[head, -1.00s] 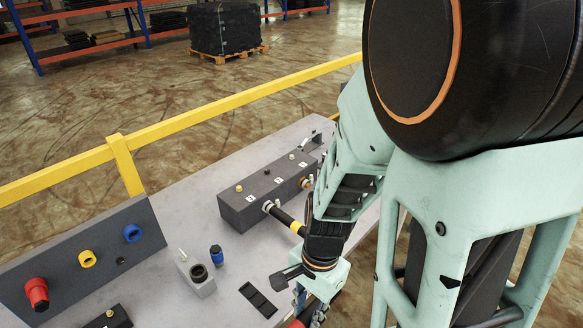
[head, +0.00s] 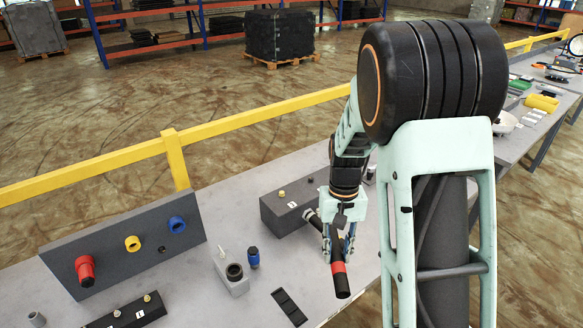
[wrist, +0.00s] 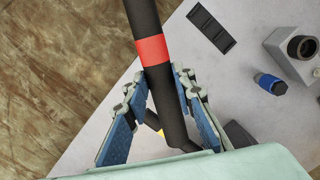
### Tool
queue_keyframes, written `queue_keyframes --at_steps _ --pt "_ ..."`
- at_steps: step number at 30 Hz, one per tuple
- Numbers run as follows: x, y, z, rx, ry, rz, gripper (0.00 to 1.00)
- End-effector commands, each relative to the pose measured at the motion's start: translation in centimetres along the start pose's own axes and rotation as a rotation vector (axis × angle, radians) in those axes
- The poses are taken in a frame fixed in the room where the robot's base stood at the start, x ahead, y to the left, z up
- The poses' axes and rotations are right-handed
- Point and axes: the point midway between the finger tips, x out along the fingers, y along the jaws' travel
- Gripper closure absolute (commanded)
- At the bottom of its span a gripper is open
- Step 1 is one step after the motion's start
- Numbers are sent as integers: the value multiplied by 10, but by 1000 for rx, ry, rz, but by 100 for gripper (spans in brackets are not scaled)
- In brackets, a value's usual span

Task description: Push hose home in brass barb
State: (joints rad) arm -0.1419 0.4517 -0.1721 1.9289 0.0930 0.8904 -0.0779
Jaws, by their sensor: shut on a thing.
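My gripper (head: 340,238) is shut on a black hose with a red band (head: 338,267), in front of the dark grey block (head: 270,210). The hose slants down toward the table's front, its lower end (head: 343,291) pointing at the viewer. In the wrist view, my fingers (wrist: 155,112) flank the hose (wrist: 165,88) just below the red band (wrist: 152,50). A pale collar (head: 310,214) shows at the block's front. Part of a yellow-banded hose (wrist: 162,132) shows behind the held hose. My arm hides the block's right part; I cannot tell where the held hose's other end sits.
A panel with red, yellow and blue fittings (head: 125,258) stands at the left. A grey socket block (head: 232,283), a blue-capped piece (head: 253,258) and a black slotted strip (head: 289,308) lie on the table (head: 210,305). A yellow rail (head: 250,111) runs behind.

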Motion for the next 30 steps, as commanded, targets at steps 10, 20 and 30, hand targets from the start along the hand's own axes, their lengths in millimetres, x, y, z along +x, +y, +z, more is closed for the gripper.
queue_keyframes --at_steps 10,20,30 --pt "4 -3 22 123 5 -15 100" --pt "26 -14 113 633 13 -79 100" --pt "42 -21 169 948 1 -117 100"
